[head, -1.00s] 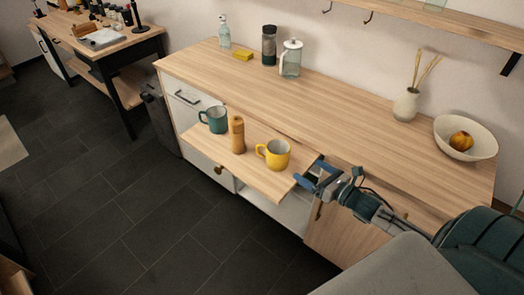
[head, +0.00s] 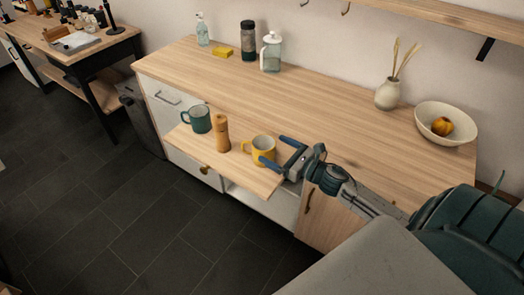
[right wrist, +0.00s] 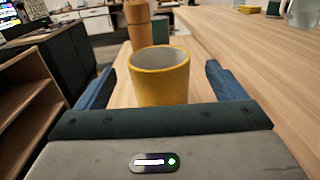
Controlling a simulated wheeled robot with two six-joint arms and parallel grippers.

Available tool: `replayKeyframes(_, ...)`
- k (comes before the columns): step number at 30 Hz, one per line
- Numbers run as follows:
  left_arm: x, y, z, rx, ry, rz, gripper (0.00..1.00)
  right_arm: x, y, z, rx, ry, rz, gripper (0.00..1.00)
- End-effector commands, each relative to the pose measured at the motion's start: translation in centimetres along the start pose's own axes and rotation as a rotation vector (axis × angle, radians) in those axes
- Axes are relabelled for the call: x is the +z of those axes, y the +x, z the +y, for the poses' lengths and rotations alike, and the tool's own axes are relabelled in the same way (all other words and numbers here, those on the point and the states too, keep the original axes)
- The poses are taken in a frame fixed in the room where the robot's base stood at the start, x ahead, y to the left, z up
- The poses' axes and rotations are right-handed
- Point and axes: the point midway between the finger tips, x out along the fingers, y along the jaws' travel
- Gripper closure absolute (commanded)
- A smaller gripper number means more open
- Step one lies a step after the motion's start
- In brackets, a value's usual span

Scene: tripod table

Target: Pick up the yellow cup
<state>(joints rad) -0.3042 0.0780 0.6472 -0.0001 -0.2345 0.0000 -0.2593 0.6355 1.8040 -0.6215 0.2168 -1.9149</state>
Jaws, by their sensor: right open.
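The yellow cup (head: 264,149) stands upright on a pulled-out wooden board (head: 233,169) at the counter's front, its handle toward the left in the head view. My right gripper (head: 274,151) is open at the cup's right side, its blue fingers pointing at it. In the right wrist view the cup (right wrist: 160,75) is centred between the spread fingers (right wrist: 160,85), slightly beyond or level with their tips; I cannot tell whether they touch it. My left gripper is not in view.
A wooden mill (head: 222,134) and a green mug (head: 197,119) stand left of the cup on the board. The counter (head: 320,122) behind holds a bottle (head: 203,31), yellow sponge (head: 222,52), jars, a vase (head: 388,95) and a bowl (head: 446,127). The counter's middle is clear.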

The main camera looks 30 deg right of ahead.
Motion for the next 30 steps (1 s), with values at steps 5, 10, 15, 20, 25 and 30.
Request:
replayKeyframes(5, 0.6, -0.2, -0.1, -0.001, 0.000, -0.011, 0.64, 0.0, 0.5, 0.0, 0.000, 0.001, 0.002, 0.09)
replayKeyframes(10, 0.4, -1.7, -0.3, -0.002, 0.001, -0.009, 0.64, 0.4, 1.5, 0.0, -0.003, 0.004, 0.000, 0.09)
replayKeyframes(15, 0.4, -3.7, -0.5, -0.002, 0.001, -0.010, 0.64, 0.3, 3.6, 0.2, -0.002, 0.006, 0.001, 0.09)
replayKeyframes(20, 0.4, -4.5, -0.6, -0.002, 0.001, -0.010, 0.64, 0.0, 5.2, 0.1, -0.001, 0.002, 0.002, 0.09)
replayKeyframes(25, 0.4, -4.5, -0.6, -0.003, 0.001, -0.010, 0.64, -0.3, 5.7, 0.2, 0.001, 0.001, 0.003, 0.09)
replayKeyframes(30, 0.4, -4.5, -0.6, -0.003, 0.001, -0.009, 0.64, -0.3, 5.6, 0.2, 0.001, 0.001, 0.003, 0.15)
